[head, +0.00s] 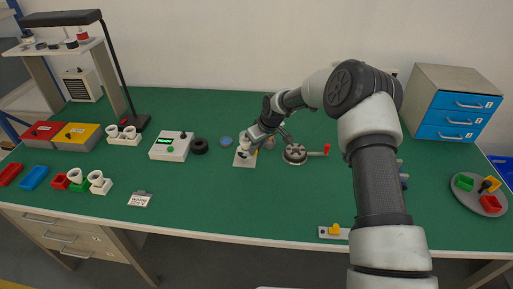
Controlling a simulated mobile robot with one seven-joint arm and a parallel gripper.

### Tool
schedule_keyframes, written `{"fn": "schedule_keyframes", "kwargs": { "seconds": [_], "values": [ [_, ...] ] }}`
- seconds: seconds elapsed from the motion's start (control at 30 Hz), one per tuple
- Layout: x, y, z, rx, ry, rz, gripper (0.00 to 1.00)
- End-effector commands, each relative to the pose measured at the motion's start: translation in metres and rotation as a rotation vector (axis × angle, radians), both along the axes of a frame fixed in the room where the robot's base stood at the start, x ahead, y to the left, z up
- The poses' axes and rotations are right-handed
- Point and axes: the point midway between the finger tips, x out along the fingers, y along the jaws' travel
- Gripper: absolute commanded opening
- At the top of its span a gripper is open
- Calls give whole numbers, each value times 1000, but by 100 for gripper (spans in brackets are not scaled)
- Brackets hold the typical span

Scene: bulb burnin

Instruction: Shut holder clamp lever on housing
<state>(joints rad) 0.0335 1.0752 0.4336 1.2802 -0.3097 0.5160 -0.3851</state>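A pale plate (243,162) lies on the green bench near the middle. A small white part stands on it, directly under my gripper (246,149), and a little yellow shows beside it. These may be the holder, the housing and the clamp lever, but they are too small and too covered to tell apart. My gripper reaches down from the right, close over the plate. Its fingertips are hidden among the parts. I cannot tell whether it touches them or is open or shut.
A round grey fixture with a red-knobbed handle (325,150) stands just right of my gripper. A black ring (200,146) and a white box (171,146) are to the left. A white strip with a yellow part (335,229) lies at the front edge. The front middle is clear.

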Motion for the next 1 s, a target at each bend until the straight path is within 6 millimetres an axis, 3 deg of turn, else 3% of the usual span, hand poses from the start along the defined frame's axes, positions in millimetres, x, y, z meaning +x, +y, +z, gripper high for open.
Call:
{"fn": "schedule_keyframes", "kwargs": {
  "seconds": [0.1,0.57,1.0],
  "values": [
    [0,0,0,0,0,0,0],
    [-5,2,-2,-2,-3,-90,0],
    [-22,11,-4,0,-5,-465,0]
  ]
}}
